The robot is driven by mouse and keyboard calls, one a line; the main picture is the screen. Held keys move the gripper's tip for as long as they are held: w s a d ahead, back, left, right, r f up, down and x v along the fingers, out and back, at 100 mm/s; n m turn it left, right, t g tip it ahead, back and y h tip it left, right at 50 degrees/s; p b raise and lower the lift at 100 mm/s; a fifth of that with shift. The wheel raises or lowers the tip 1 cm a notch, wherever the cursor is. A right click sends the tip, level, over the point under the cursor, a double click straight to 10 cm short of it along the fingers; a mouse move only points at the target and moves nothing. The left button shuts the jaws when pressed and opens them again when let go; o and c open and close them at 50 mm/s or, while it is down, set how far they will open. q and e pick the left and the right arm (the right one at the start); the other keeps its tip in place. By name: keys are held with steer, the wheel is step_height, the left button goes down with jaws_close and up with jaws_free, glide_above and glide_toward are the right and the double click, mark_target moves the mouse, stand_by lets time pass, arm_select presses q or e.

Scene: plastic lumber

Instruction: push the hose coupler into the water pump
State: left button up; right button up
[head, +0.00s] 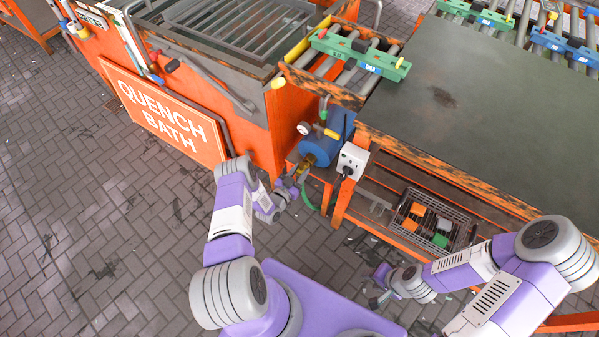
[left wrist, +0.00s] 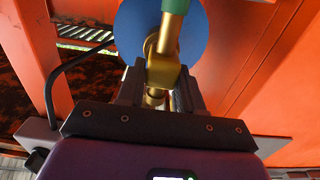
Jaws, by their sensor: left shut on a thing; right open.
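The water pump (head: 320,149) is a blue cylinder under the frame between the quench bath and the table. Its round blue face (left wrist: 131,32) shows in the left wrist view. The hose coupler (left wrist: 163,72) is a brass elbow with a green hose (left wrist: 175,7) at its upper end. My left gripper (head: 296,182) is in front of the pump. It is shut on the coupler, with a finger on each side in the left wrist view (left wrist: 160,88). The coupler overlaps the pump's face; I cannot tell whether they are joined. My right gripper (head: 378,288) is open and empty, low above the floor.
A white outlet box (head: 352,160) with a black cable is right of the pump. The orange quench bath (head: 250,125) stands left, and the dark table (head: 470,100) right. A wire basket (head: 430,222) with orange and green pieces sits below the table. The left floor is clear.

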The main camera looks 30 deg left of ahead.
arm_select(q)
steer(key=shift+w, duration=0.5)
steer(key=o, duration=1.2)
steer(key=shift+o, duration=0.5)
steer(key=o, duration=0.4)
steer(key=shift+s+a+p, duration=0.15)
steer(key=shift+s+p, duration=0.45)
steer(key=shift+s, duration=1.15)
steer(key=shift+s+a+p, duration=0.1)
steer(key=shift+s+p, duration=0.5)
steer(key=shift+s, duration=1.1)
